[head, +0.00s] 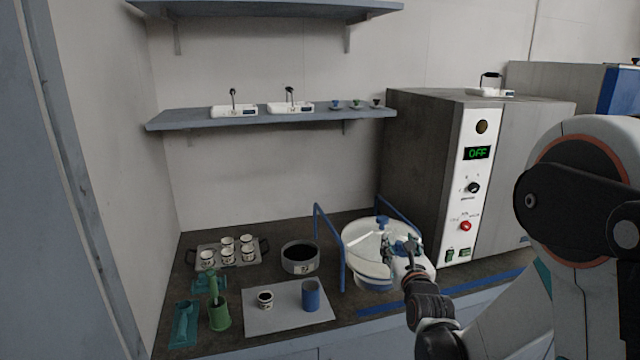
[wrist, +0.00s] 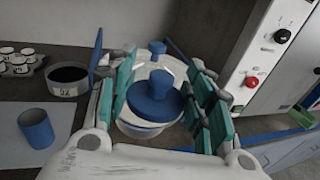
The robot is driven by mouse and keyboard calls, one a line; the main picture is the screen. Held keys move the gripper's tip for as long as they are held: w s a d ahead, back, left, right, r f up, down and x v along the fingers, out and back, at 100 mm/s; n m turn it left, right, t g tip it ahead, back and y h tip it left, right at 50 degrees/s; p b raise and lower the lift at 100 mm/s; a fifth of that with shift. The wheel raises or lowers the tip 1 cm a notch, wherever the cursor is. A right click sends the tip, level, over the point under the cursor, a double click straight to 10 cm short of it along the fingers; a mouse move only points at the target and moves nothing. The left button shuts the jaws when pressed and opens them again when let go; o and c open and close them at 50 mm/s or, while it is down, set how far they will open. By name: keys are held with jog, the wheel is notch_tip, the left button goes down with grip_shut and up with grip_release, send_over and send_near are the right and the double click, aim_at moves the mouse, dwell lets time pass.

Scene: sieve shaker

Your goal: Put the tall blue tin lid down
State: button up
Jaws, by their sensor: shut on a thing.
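The tall blue tin lid (wrist: 153,98) is a round blue disc with a raised knob, seen between the teal fingers in the wrist view. My gripper (wrist: 160,84) is shut on it. In the head view my gripper (head: 401,246) holds it in front of and above the round, pale shaker bowl (head: 358,240); the fingers partly hide it. I cannot tell whether the lid touches the bowl's cover. The blue tin (head: 311,295) stands upright on the grey mat (head: 262,322) to the left; it also shows in the wrist view (wrist: 36,130).
A small white cup (head: 265,299) stands on the mat left of the tin, with bare mat between. A grey sieve pan (head: 299,264) and a tray of several cups (head: 205,262) sit behind. Blue upright bars (head: 329,245) flank the bowl. A grey cabinet (head: 425,150) stands right.

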jog(key=w+a+f+n+g+y, duration=0.15)
jog(key=w+a+n+y, duration=0.4)
jog(key=a, duration=0.85)
jog(key=w+a+r+n+g+y, duration=0.2)
jog(key=a+r+y, duration=0.2)
jog(key=a, duration=0.5)
jog(key=shift+r+y, duration=0.2)
jog(key=shift+y, duration=0.55)
jog(key=shift+a, duration=0.1)
notch_tip(320, 180, down, 20)
jog(key=b, duration=0.7)
jog(key=shift+r, duration=0.2)
jog(key=shift+f, duration=0.2)
jog(key=o, duration=0.9)
